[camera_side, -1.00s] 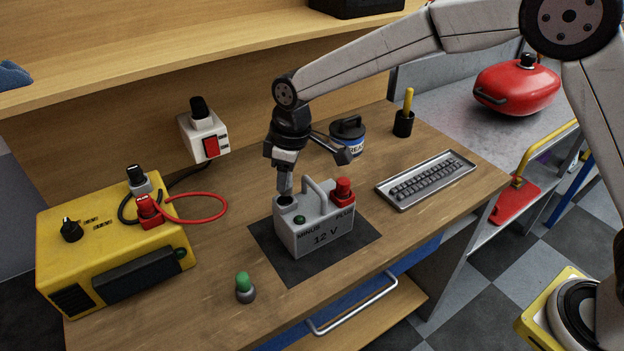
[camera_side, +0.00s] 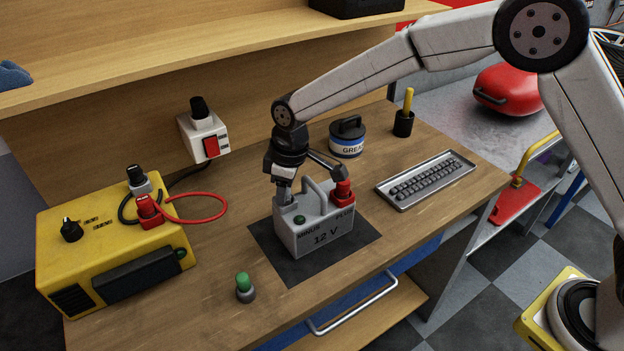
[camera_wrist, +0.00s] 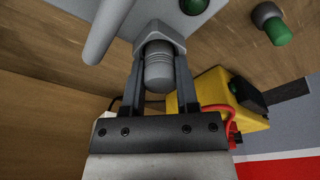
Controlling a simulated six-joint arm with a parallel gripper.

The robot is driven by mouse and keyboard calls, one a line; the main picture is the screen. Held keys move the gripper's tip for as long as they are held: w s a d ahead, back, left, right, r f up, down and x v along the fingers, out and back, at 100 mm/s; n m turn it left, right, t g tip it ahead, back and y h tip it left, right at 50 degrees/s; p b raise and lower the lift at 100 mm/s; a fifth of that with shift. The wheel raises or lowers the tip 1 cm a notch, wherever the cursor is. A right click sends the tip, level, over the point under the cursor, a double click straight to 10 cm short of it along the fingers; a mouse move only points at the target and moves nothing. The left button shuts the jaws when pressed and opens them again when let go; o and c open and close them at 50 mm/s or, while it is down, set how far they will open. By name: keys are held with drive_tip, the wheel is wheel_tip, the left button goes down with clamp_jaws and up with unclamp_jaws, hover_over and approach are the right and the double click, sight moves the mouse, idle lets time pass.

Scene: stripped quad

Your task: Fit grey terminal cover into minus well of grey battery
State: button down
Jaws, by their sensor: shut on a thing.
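The grey battery (camera_side: 322,240), marked MINUS, PLUS and 12 V, stands upright on a dark mat (camera_side: 283,268). A red cover (camera_side: 343,193) sits at its plus end. My gripper (camera_side: 284,194) is over the minus end, pointing down, with its fingertips at the well. In the wrist view my gripper (camera_wrist: 158,75) is shut on the grey ribbed terminal cover (camera_wrist: 158,68). The cover's far end is at the battery's minus well (camera_wrist: 160,35) and lines up with it. The fingers hide the cover in the side view, and I cannot tell how deep it sits.
The battery's handle (camera_side: 313,190) rises close beside my gripper. A green-topped grey piece (camera_side: 245,288) stands on the bench in front. A yellow charger (camera_side: 115,250) is at the left. A grease tin (camera_side: 347,140) and a keyboard-like tray (camera_side: 425,180) are behind and right.

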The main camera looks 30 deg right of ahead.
drive_tip(key=shift+c, duration=1.8)
unclamp_jaws()
drive_tip(key=shift+f, duration=0.1)
wheel_tip(320, 180, up, 12)
drive_tip(key=s+d, duration=0.1)
drive_tip(key=shift+s+d, duration=0.15)
drive_tip(key=s+d+f+m, duration=0.4)
drive_tip(key=s+d+f, duration=0.1)
drive_tip(key=s+d, duration=0.5)
drive_tip(key=s+d+f+m+t+h, duration=0.1)
drive_tip(key=s+d+f+m, duration=0.4)
drive_tip(key=s+d, duration=0.5)
drive_tip(key=shift+d+f, duration=0.2)
drive_tip(key=shift+d, duration=0.35)
